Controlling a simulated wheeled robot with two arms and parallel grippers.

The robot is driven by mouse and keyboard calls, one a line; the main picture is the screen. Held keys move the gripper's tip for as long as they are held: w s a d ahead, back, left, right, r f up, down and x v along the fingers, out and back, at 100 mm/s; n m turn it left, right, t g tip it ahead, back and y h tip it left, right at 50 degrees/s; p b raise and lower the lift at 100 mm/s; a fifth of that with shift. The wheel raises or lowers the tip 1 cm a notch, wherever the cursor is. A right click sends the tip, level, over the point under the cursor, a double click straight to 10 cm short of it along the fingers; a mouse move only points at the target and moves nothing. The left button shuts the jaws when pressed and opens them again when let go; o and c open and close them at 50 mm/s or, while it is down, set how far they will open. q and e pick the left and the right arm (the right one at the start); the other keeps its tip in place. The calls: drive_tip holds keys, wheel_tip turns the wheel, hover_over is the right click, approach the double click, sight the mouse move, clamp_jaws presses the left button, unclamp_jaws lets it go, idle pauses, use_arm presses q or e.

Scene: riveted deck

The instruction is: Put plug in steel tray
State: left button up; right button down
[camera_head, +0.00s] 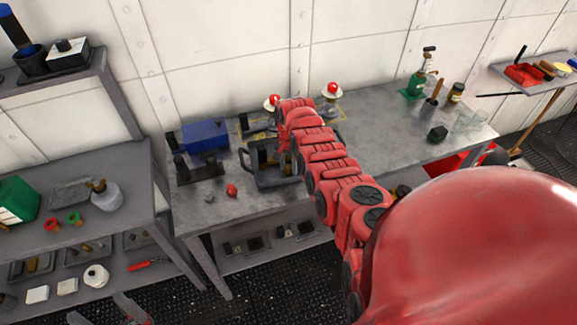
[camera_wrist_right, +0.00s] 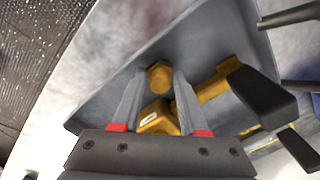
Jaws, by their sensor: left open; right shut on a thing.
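A grey steel tray (camera_head: 256,180) with raised sides stands on the metal bench, left of my red right arm. The right wrist view looks down into the tray (camera_wrist_right: 105,100). My right gripper (camera_wrist_right: 160,73) is shut on a brass plug with a hexagonal end (camera_wrist_right: 159,78), low inside the tray; I cannot tell whether the plug touches the floor. A brass piece with a black handle (camera_wrist_right: 216,86) lies just right of the fingers. In the head view my arm hides most of the right gripper. My left gripper (camera_head: 100,307) is open and empty at the bottom left.
A blue box (camera_head: 204,135) stands behind and left of the tray. A red object (camera_head: 231,190) and a small grey one (camera_head: 208,198) lie in front. A green bottle (camera_head: 415,84) and glass jars stand at the bench's right. Bare bench shows right of my arm.

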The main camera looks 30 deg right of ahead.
drive_tip(key=shift+f, duration=0.2)
drive_tip(key=shift+c, duration=2.2)
unclamp_jaws()
drive_tip(key=shift+r, duration=0.1)
